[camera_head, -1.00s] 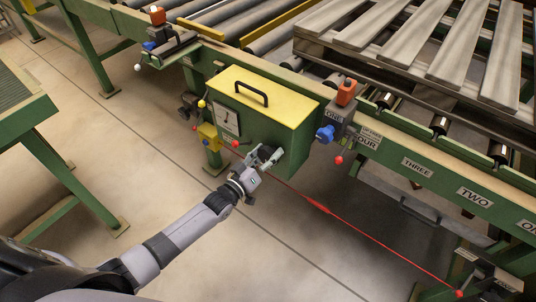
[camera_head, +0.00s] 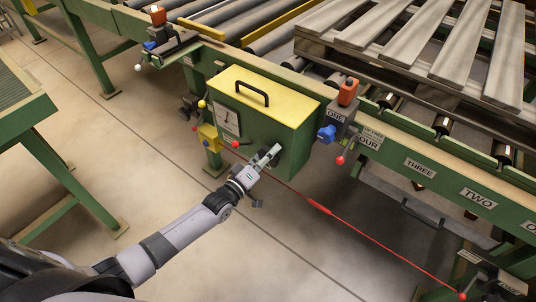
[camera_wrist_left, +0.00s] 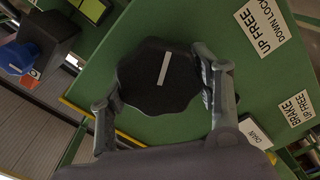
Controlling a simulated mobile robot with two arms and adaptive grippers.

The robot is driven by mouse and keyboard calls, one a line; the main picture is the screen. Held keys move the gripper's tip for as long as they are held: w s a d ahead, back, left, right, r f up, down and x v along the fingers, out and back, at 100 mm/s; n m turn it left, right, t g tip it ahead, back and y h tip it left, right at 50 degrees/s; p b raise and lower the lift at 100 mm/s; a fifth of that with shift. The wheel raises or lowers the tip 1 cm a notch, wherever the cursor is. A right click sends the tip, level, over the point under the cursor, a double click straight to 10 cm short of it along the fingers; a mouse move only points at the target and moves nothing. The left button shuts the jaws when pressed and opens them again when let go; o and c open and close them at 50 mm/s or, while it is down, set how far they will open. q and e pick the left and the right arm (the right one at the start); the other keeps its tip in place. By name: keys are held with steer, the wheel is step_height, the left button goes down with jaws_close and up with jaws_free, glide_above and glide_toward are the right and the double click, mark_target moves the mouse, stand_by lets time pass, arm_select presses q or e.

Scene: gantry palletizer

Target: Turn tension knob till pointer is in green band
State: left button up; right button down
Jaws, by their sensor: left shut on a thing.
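The tension knob is a black lobed knob (camera_wrist_left: 150,92) with a white line, on a green panel in the left wrist view. My left gripper (camera_wrist_left: 160,98) is shut on it, with one finger at each side of its rim. In the head view my left gripper (camera_head: 272,155) is at the side of the green box with the yellow lid (camera_head: 262,92), and its fingers largely hide the knob. A white gauge (camera_head: 228,120) with a dark pointer is on the box's front face. The green band is too small to make out. My right gripper is out of view.
A red cord (camera_head: 320,207) runs past the box to the lower right. A yellow bracket with a red ball handle (camera_head: 236,144) is just left of my gripper. The floor in front is open.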

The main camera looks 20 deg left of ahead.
arm_select(q)
steer(key=shift+f, duration=0.1)
steer(key=o, duration=1.2)
steer(key=v, duration=1.2)
